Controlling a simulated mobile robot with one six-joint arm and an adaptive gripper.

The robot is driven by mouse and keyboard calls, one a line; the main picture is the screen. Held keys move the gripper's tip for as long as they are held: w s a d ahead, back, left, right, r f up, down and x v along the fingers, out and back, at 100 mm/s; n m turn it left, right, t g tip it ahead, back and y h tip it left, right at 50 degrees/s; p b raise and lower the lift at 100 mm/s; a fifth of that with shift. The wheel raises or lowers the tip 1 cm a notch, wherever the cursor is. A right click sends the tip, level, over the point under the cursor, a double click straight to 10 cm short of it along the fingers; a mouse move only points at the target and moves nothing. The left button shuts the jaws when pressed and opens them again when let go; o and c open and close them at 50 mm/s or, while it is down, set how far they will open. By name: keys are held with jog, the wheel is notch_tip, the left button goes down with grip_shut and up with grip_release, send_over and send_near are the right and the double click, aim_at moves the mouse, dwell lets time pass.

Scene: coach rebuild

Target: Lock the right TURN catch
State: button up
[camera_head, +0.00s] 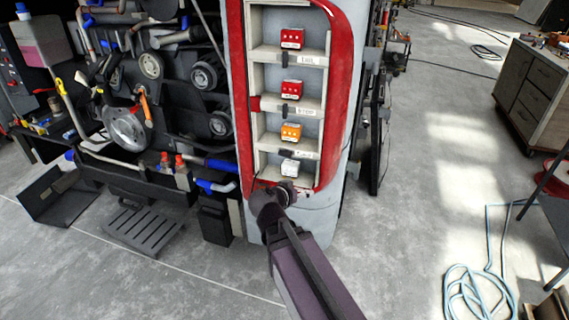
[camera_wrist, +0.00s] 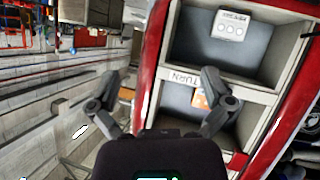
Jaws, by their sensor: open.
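The red-edged lamp bay on the coach corner holds a stack of compartments. In the head view an orange lamp box (camera_head: 291,132) sits in one, above the TURN label (camera_head: 305,153). A dark tab, likely the catch (camera_head: 286,154), lies on the shelf lip just left of that label. In the wrist view the TURN label (camera_wrist: 187,78) appears upside down and the orange box (camera_wrist: 199,98) is partly covered by the right finger. I cannot make out the catch there. My gripper (camera_wrist: 160,76) is open, with nothing between its fingers. In the head view it is by the bay's lower end.
A white lamp box (camera_head: 290,167) sits in the bottom compartment and red boxes (camera_head: 292,38) in the upper ones. The engine bay (camera_head: 130,100) is at left. A blue hose (camera_head: 475,285) lies at right. Grey floor right of the coach is mostly clear.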

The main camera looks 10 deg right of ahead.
aim_at(284, 155)
jog(key=w+a+r+t+b, duration=0.3)
jog(key=a+t+b, duration=0.1)
jog(key=a+t, duration=0.3)
jog(key=shift+w+a, duration=0.4)
jog(key=shift+a, duration=0.2)
jog(key=shift+w+d+r, duration=0.1)
jog(key=x, duration=1.3)
jog(key=shift+w+d, duration=0.1)
jog(key=shift+w, duration=0.15)
jog(key=c, duration=1.1)
